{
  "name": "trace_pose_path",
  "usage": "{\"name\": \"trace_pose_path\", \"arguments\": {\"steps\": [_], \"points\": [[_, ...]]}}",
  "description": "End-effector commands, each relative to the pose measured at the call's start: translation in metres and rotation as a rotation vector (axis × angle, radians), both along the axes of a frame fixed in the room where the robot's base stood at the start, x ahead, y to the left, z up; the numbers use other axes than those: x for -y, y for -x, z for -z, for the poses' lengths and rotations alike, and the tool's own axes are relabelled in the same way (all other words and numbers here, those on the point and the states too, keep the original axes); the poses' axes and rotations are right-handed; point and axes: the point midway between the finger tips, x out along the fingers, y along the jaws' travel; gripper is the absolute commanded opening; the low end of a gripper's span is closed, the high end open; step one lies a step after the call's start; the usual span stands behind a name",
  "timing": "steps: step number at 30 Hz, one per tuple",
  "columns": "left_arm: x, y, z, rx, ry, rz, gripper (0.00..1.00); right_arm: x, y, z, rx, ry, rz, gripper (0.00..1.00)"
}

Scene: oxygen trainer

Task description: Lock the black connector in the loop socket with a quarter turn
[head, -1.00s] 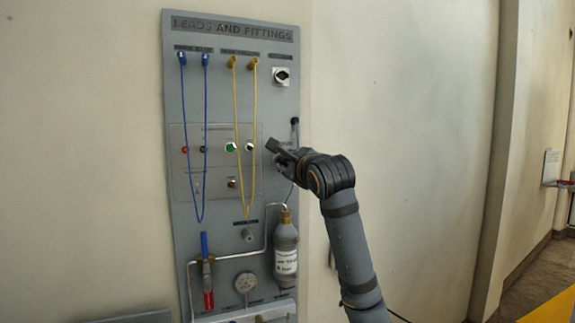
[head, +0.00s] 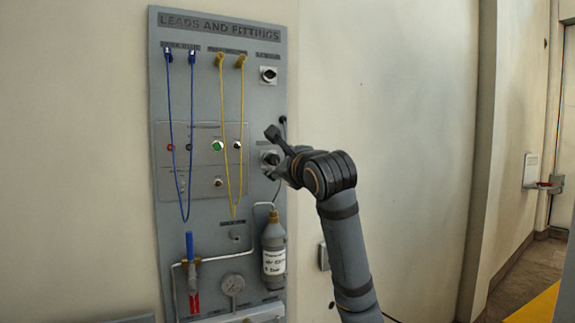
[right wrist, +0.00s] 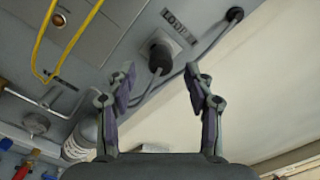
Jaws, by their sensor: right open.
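The black connector (right wrist: 159,60) sits in the square, light-framed loop socket (right wrist: 176,43) on the grey panel, in the right wrist view. A grey cable loops below it. My right gripper (right wrist: 162,88) is open, with its two fingers spread either side of the connector's line and nothing between the tips. The fingertips appear short of the connector; contact cannot be seen. In the head view my right gripper (head: 270,152) is at the panel's right edge and partly covers the socket (head: 265,155). My left gripper is not in view.
Blue leads (head: 183,130) and yellow leads (head: 239,130) hang on the panel (head: 170,100) left of the gripper. A grey bottle (head: 274,245) stands below it, beside a pipe and a blue-handled valve (head: 190,245).

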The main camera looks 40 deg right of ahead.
Motion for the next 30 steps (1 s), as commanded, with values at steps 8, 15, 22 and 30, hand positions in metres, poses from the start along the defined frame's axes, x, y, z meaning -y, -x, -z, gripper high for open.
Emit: {"name": "trace_pose_path", "arguments": {"steps": [8, 15, 22, 30], "points": [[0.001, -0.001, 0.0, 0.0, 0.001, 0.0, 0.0, -0.014, 0.061, 0.0, 0.002, 0.005, 0.003, 0.53], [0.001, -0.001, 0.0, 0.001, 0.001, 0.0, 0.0, -0.019, 0.079, 0.0, -0.001, 0.001, 0.001, 0.53], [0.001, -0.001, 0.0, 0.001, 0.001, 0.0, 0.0, -0.019, 0.079, 0.0, -0.001, 0.0, 0.001, 0.53], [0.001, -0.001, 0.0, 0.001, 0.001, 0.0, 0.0, -0.019, 0.079, 0.001, -0.002, 0.002, 0.0, 0.53]]}}
